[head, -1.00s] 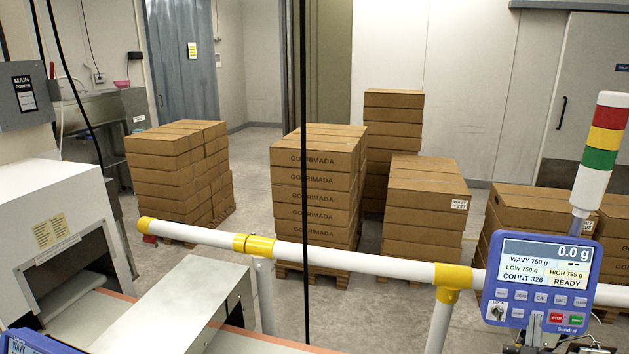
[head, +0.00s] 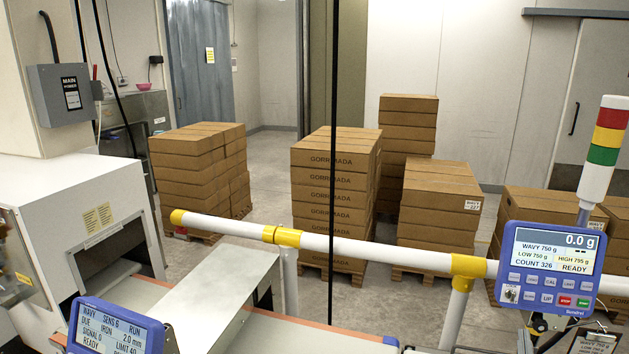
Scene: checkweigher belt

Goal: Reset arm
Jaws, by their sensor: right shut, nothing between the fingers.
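My left gripper is not clearly in view. The weigher display (head: 552,262) reads 0.0 g, COUNT 326 and READY.
A white rail with yellow joints (head: 375,251) crosses in front. A blue detector panel (head: 118,328) stands lower left beside the white machine (head: 75,215). A signal tower (head: 604,150) rises at right. Stacked cartons (head: 333,190) on pallets stand behind the rail.

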